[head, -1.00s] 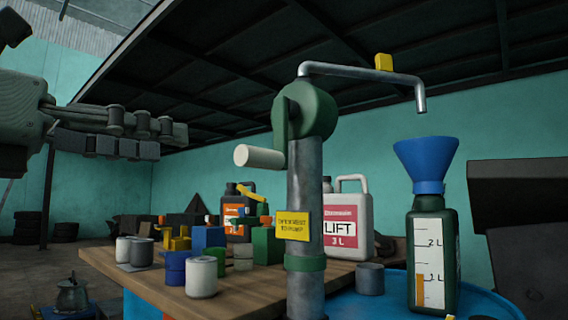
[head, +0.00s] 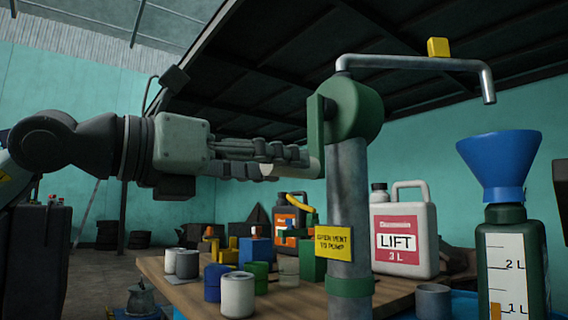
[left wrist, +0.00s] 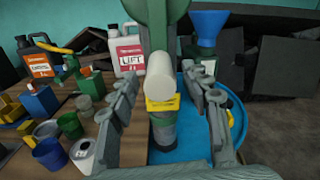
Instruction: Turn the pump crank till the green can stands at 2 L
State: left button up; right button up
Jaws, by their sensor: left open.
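The pump's grey post (head: 349,200) carries a green crank housing (head: 355,108) and a bent spout (head: 420,64). The crank's white handle (head: 314,168) points left, towards my left gripper (head: 300,160), which partly covers it. In the left wrist view the handle (left wrist: 160,76) lies between the two open fingers, with a gap showing on both sides. The green can (head: 528,262) stands under the spout with a blue funnel (head: 500,163) in its neck. Its orange level bar (head: 495,311) tops out about at the 1 L mark. My right gripper is not in view.
A yellow tag (head: 333,244) about the vent is on the post. A yellow piece (head: 438,47) sits on the spout. Behind stand a white LIFT jug (head: 405,240), an orange-labelled jug (head: 291,212) and several small cans on the wooden bench (head: 190,292). A dark roof frame hangs above.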

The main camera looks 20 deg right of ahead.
pick_arm(q)
jog(key=shift+x, duration=0.8)
grip_shut()
